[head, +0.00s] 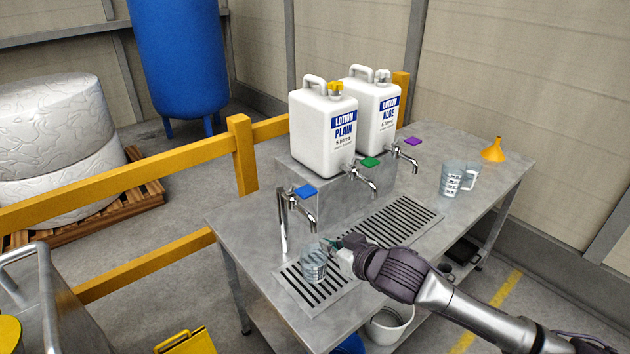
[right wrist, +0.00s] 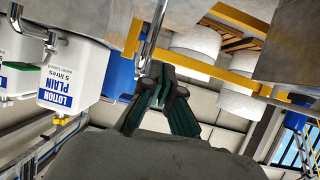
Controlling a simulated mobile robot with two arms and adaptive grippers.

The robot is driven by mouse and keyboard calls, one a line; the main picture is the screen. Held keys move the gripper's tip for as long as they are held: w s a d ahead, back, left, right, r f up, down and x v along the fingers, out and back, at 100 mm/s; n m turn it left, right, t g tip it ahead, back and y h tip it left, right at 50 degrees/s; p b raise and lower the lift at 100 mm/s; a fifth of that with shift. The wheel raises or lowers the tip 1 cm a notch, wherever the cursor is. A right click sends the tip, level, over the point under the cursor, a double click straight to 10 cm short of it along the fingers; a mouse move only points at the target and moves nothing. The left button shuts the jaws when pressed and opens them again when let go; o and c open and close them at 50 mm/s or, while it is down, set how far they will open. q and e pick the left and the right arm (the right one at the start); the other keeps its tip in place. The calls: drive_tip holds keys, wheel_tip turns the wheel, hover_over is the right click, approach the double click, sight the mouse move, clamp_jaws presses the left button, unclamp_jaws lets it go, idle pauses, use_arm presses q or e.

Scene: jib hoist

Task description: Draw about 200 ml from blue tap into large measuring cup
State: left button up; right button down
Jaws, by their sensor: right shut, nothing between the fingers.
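The blue tap (head: 306,191) is a chrome tap on a standing pipe at the near left of the steel bench, with a flat blue handle. A clear measuring cup (head: 313,265) with dark markings stands on the drain grate under its spout. I cannot tell whether there is liquid in it. My right gripper (head: 340,247) is shut and empty, just right of this cup's rim; I cannot tell if it touches. In the right wrist view its fingers (right wrist: 160,84) are together near a chrome pipe (right wrist: 153,35). My left gripper is not in view.
More clear measuring ware (head: 454,179) stands at the bench's right, near an orange funnel (head: 494,150). Two white lotion containers, plain (head: 320,132) and aloe (head: 373,112), stand on a raised block, with a green-handled tap (head: 370,163) and a purple-handled tap (head: 412,142). A yellow rail (head: 190,152) runs behind.

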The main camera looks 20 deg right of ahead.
wheel_tip(320, 180, up, 14)
drive_tip(key=w+d+t+y, duration=0.1)
drive_tip(key=d, duration=0.2)
drive_tip(key=shift+w+r+t+y+p, duration=0.25)
drive_tip(key=shift+w+t+y+p, duration=0.1)
drive_tip(key=shift+y+p, duration=0.1)
drive_tip(key=shift+w+a, duration=0.1)
drive_tip(key=p, duration=0.4)
hover_over(311, 194)
wheel_tip(311, 194, down, 2)
drive_tip(key=shift+f, duration=0.1)
wheel_tip(311, 194, down, 3)
drive_tip(key=shift+r, duration=0.1)
drive_tip(key=shift+s+f, duration=0.25)
drive_tip(key=shift+f, duration=0.45)
drive_tip(key=shift+f, duration=0.1)
